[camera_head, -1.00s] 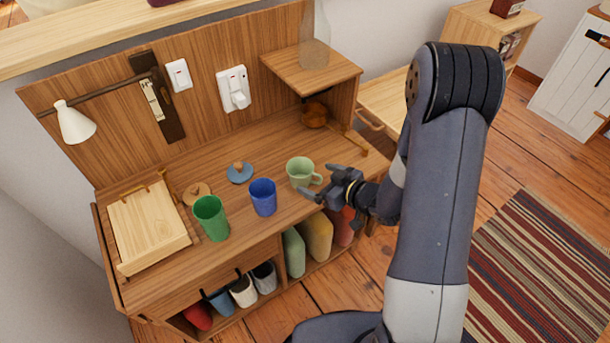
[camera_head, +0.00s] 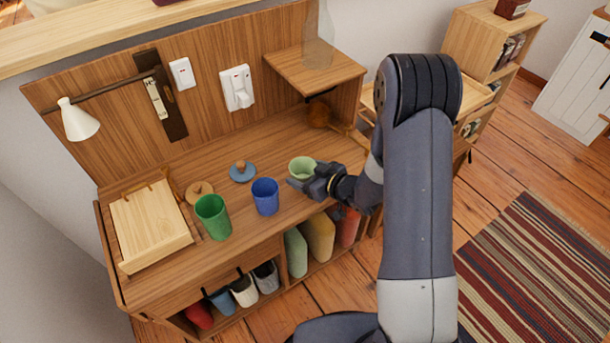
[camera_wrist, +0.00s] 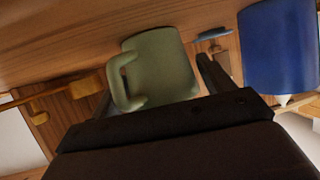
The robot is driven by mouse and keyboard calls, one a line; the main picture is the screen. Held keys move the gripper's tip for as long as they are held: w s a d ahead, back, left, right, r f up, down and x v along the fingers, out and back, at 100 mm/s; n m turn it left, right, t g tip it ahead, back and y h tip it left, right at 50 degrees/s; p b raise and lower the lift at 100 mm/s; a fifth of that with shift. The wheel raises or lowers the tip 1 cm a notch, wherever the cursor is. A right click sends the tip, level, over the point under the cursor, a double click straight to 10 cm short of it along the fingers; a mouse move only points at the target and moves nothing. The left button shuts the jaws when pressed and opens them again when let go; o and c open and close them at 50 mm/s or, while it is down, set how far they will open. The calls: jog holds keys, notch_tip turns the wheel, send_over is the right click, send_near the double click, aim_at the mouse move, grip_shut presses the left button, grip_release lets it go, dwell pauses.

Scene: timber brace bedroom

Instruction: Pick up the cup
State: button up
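The pale green cup (camera_head: 302,167) stands on the wooden desk (camera_head: 262,150), right of the blue cup (camera_head: 265,196). My gripper (camera_head: 311,179) is open at the near right side of the pale green cup, with its fingers low beside it and covering its handle in the head view. In the wrist view the pale green cup (camera_wrist: 166,68) lies straight ahead, with its handle on the left. One dark finger shows to its right; the other is hard to make out, and contact cannot be told. The green cup (camera_head: 213,217) stands farther left.
A blue lid (camera_head: 243,174) and a wooden lid (camera_head: 199,191) lie behind the cups. A wooden box (camera_head: 150,225) sits at the left. A raised shelf (camera_head: 311,69) stands at the back right with a glass bottle (camera_head: 318,40) on it. A white lamp (camera_head: 78,119) hangs at the left.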

jog(key=c, duration=0.8)
